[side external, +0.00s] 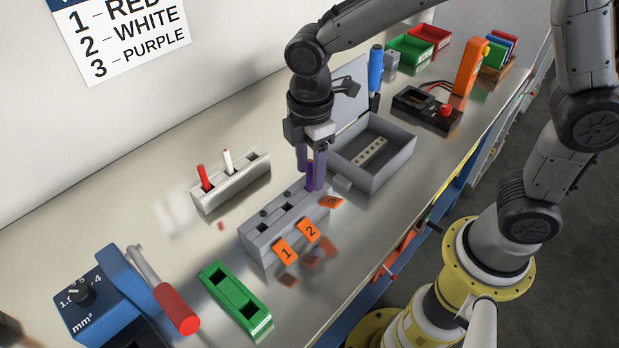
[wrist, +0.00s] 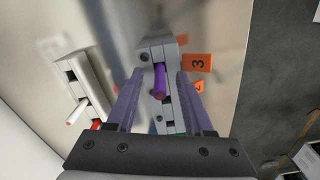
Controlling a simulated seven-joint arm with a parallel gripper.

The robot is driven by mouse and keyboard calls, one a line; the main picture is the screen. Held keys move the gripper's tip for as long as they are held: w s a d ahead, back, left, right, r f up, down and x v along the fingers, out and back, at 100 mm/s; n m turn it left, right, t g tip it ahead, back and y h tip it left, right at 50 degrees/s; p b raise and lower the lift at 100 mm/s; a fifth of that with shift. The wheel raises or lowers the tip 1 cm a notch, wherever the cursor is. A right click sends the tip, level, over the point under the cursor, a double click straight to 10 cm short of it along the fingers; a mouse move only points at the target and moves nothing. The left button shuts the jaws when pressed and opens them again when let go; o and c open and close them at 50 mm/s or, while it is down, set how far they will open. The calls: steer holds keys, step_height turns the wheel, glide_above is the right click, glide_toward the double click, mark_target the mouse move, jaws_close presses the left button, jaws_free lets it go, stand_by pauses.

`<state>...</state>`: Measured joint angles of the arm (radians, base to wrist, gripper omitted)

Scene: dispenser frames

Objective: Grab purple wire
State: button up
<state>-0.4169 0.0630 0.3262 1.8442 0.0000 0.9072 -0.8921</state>
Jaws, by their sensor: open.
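The purple wire (wrist: 160,80) stands in the end slot of the grey dispenser (side external: 262,226), by the orange tag marked 3 (wrist: 198,62). In the side view the wire (side external: 318,175) shows partly between my gripper's fingers. My gripper (side external: 309,178) points down over that slot with its purplish fingers open. In the wrist view the fingers (wrist: 156,96) lie on either side of the wire, with gaps between. The lower part of the wire is inside the slot.
A light holder (side external: 232,183) with a red wire (side external: 204,177) and a white wire (side external: 228,160) stands left of the dispenser. A grey open box (side external: 402,160) is close behind my gripper. A green block (side external: 236,300) and a blue crimping tool (side external: 100,297) lie in front.

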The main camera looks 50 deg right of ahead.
jaws_close()
steer(key=shift+r, duration=0.15)
